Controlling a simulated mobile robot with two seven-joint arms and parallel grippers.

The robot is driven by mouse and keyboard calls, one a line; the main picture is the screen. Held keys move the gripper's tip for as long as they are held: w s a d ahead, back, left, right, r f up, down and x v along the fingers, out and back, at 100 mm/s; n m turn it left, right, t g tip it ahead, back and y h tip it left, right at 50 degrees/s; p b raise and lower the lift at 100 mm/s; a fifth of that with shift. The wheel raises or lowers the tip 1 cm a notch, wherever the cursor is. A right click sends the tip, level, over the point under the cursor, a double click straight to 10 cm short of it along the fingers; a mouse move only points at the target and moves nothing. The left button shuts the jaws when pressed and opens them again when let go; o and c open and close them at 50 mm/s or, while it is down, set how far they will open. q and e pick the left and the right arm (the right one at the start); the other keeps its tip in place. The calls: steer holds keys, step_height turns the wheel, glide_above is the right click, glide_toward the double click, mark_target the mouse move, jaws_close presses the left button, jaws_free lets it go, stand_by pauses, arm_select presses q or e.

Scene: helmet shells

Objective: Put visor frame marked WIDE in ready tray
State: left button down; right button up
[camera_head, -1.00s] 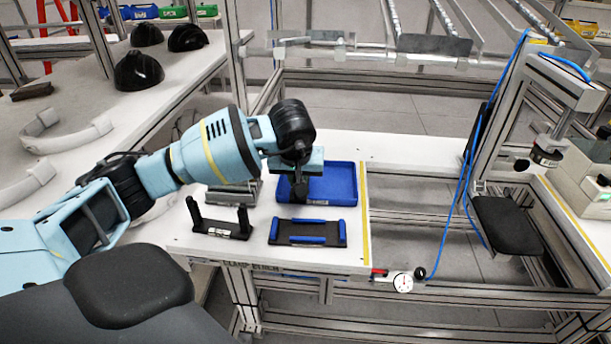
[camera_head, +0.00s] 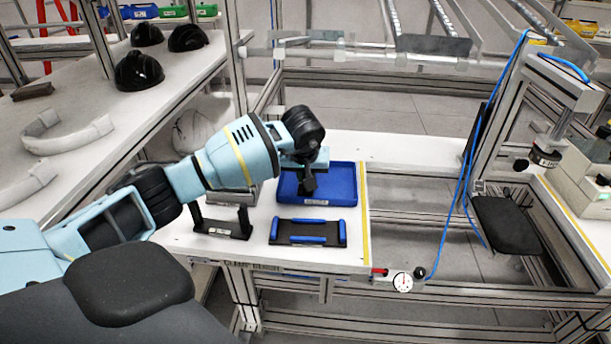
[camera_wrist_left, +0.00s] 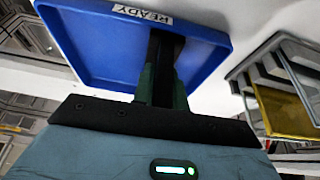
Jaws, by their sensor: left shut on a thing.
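The ready tray (camera_head: 345,198) is a shallow blue tray on the white bench; its READY label shows in the left wrist view (camera_wrist_left: 90,45). My left gripper (camera_head: 307,182) is above the tray's left part, pointing down. It is shut on a dark narrow piece, likely the visor frame (camera_wrist_left: 166,60), which shows only in part between the fingers. No WIDE marking is readable on it. Whether it touches the tray floor I cannot tell. My right gripper is not in view.
A black stand with two uprights (camera_head: 222,228) and a black fixture with blue bars (camera_head: 308,240) stand in front of the tray. A metal rack with a yellow piece (camera_wrist_left: 285,110) is beside it. The bench behind the tray is clear.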

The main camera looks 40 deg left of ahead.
arm_select(q)
steer(key=shift+f, duration=0.25)
steer(key=shift+f, duration=0.1)
steer(key=c, duration=1.4)
jaws_free()
steer(key=shift+r, duration=0.35)
steer(key=v, duration=1.1)
steer(key=shift+s+r+p, duration=0.15)
steer(key=shift+r+p, duration=0.15)
steer(key=shift+p, duration=0.05)
steer(key=shift+d, duration=0.1)
